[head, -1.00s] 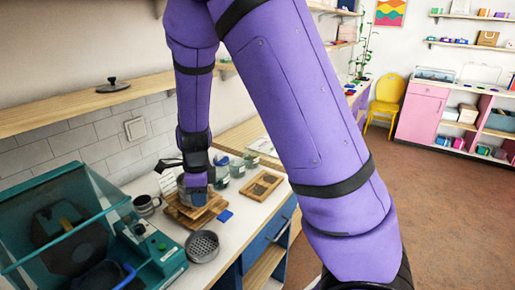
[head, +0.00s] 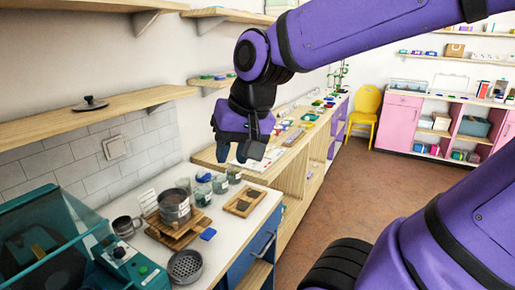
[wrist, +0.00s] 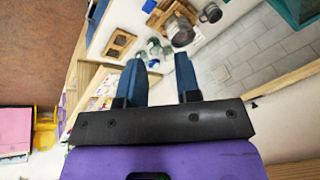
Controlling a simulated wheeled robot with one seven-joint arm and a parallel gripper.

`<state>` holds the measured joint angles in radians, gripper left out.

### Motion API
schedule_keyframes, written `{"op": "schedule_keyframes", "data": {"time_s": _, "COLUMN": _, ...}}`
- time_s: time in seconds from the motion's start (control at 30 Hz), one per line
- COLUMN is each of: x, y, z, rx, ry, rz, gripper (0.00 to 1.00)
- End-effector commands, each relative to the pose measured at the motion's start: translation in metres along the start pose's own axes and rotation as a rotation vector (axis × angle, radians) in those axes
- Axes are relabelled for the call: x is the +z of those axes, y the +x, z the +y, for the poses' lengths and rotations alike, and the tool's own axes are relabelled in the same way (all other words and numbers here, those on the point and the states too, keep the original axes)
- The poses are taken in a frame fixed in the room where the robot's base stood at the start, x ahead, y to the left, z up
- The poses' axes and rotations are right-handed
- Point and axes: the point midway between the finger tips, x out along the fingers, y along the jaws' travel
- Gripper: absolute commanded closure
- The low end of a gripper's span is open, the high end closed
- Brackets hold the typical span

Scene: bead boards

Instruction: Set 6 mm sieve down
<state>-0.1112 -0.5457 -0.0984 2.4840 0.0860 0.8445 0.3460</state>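A round metal sieve (head: 174,209) stands upright on a wooden stand (head: 178,232) on the white counter; it also shows in the wrist view (wrist: 180,30). A second, perforated round sieve (head: 185,266) lies on the counter in front of the stand. I cannot read which of them is the 6 mm one. My gripper (head: 247,155) is raised in the air to the right of the stand, clear of both sieves. In the wrist view its two blue fingers (wrist: 162,80) are apart with nothing between them.
A metal mug (head: 126,227) and a teal machine (head: 60,245) stand left of the stand. Several glass jars (head: 220,184) are behind it. A wooden tray (head: 244,201) and a small blue item (head: 208,234) lie to its right. A wooden shelf (head: 80,125) juts from the wall above.

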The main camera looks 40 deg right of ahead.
Motion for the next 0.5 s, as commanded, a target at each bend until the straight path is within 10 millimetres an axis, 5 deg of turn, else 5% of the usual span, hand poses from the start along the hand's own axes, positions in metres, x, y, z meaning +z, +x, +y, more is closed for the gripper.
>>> {"op": "schedule_keyframes", "data": {"time_s": 0.2, "x": 0.030, "y": -0.032, "z": 0.017, "rx": 0.061, "ry": -0.289, "rz": 0.099, "gripper": 0.69}}
{"op": "schedule_keyframes", "data": {"time_s": 0.5, "x": 0.042, "y": -0.041, "z": 0.022, "rx": 0.099, "ry": -0.403, "rz": 0.127, "gripper": 0.69}}
